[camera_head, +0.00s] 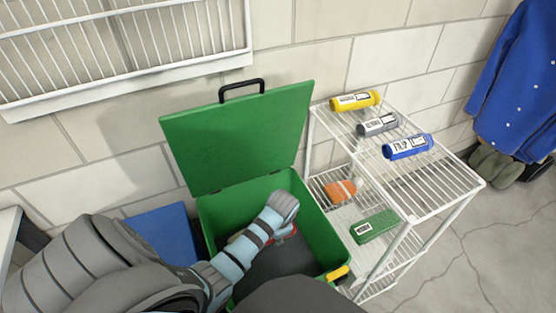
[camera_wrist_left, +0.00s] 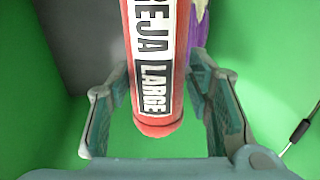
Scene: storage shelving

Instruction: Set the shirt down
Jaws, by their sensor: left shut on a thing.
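A red rolled shirt (camera_wrist_left: 155,60) with a black and white label reading "BEJA LARGE" lies lengthwise between the fingers of my left gripper (camera_wrist_left: 160,85), which is shut on it. In the head view my left arm reaches into an open green bin (camera_head: 213,213), and the gripper is mostly hidden behind my wrist. A bit of red (camera_head: 288,233) shows below the wrist, inside the bin. In the left wrist view green bin walls surround the shirt, and something purple (camera_wrist_left: 202,22) shows behind it. Whether the shirt touches the bin floor I cannot tell. My right gripper is not in view.
The bin's lid (camera_head: 240,135) stands raised at the back. A white wire rack (camera_head: 455,190) right of the bin holds yellow (camera_head: 355,101), grey (camera_head: 377,124) and blue (camera_head: 408,146) rolls on top, with orange (camera_head: 340,190) and green (camera_head: 375,226) ones below.

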